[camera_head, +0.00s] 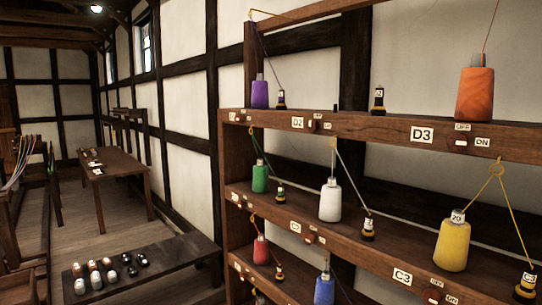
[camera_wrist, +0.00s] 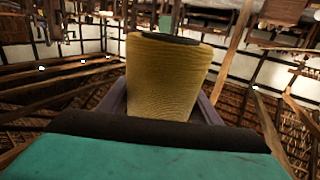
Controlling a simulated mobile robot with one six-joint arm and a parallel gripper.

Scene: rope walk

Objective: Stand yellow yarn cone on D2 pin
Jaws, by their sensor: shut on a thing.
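In the wrist view a yellow yarn cone (camera_wrist: 168,75) sits between the two purple-grey fingers of my gripper (camera_wrist: 163,103), which is shut on it. The cone's wider end, with a dark rim, points away from the teal palm; its lower part is hidden behind the palm edge. My gripper and the held cone are not in the head view. There, the D2 label (camera_head: 297,122) is on the top shelf's front edge. A short dark pin (camera_head: 335,107) stands bare on that shelf between a purple cone (camera_head: 260,94) and an orange cone (camera_head: 475,93).
The rack's lower shelf holds green (camera_head: 260,178), white (camera_head: 330,201) and another yellow cone (camera_head: 453,245), with threads running up. A small dark weight (camera_head: 378,100) stands right of the bare pin. A low bench (camera_head: 165,262) with bobbins is at left; floor is open beyond.

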